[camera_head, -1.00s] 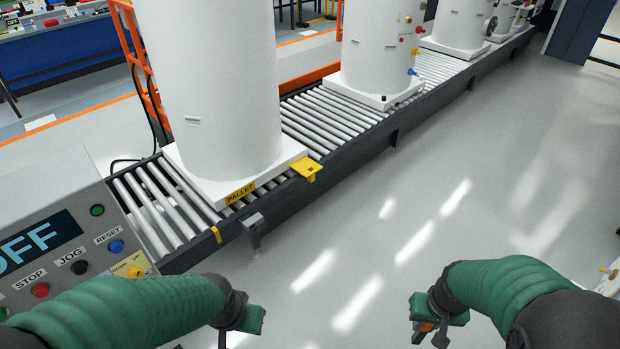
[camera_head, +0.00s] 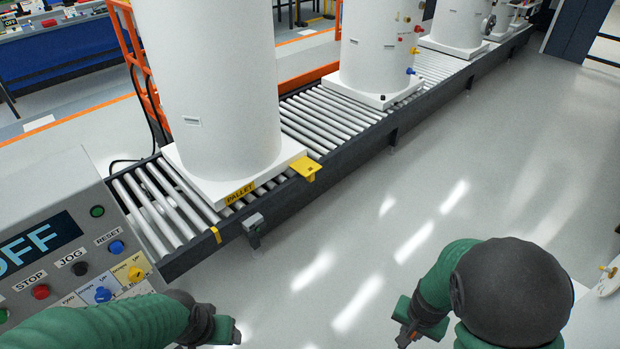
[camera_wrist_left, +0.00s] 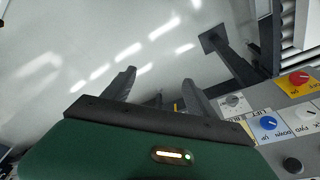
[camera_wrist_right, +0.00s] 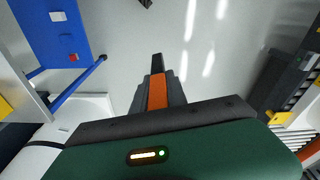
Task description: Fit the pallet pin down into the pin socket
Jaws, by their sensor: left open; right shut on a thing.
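My right gripper (camera_head: 407,333) is shut on an orange piece with a dark tip, which looks like the pallet pin (camera_wrist_right: 157,92). In the right wrist view the pin points away from the palm, over bare floor. A yellow bracket, likely the pin socket (camera_head: 305,168), juts from the near right corner of the white pallet (camera_head: 222,187) on the conveyor. Its hole is too small to make out clearly. The right gripper is well apart from it, nearer to me and to the right. My left gripper (camera_head: 232,333) is open and empty, and its spread fingers show in the left wrist view (camera_wrist_left: 157,85).
The roller conveyor (camera_head: 150,205) carries several white tanks into the distance. A control panel (camera_head: 75,250) with an OFF display, buttons and knobs stands at the left, close to my left arm. The floor (camera_head: 400,220) right of the conveyor is clear.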

